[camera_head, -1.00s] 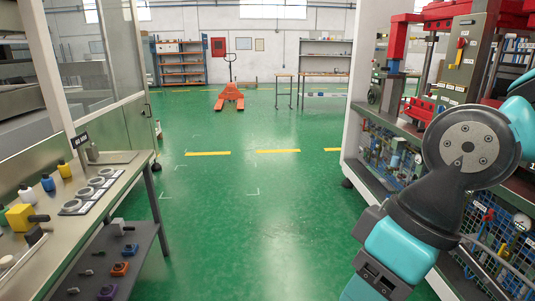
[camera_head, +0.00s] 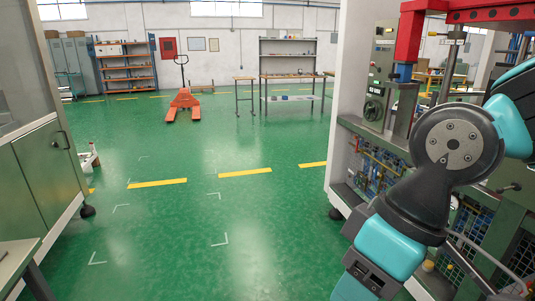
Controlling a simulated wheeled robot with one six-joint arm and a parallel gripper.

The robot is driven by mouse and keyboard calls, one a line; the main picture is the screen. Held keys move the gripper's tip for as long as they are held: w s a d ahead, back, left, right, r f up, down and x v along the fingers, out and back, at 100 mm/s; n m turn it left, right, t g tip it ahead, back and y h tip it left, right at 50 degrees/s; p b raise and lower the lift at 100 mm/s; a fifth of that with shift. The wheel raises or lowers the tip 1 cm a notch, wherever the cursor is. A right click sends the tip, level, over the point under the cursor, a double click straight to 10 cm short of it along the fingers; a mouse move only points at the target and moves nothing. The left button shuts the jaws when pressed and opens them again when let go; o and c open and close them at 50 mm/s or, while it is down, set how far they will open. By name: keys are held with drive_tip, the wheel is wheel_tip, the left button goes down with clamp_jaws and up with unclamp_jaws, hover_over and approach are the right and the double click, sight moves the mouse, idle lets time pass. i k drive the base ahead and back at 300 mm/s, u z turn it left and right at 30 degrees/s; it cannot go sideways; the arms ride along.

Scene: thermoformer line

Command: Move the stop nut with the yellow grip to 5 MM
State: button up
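Green floor ahead is open, with yellow dashes (camera_head: 245,172). An orange pallet jack (camera_head: 184,100) stands farther back. A green cabinet (camera_head: 50,170) is at left, and a bench corner (camera_head: 15,262) at bottom left. Shelves (camera_head: 127,68) and a workbench (camera_head: 290,75) line the back wall.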

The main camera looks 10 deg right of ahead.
sight(438, 34)
drive_tip(key=z, duration=0.4)
drive_tip(key=i, duration=2.15)
drive_tip(key=z, duration=0.45)
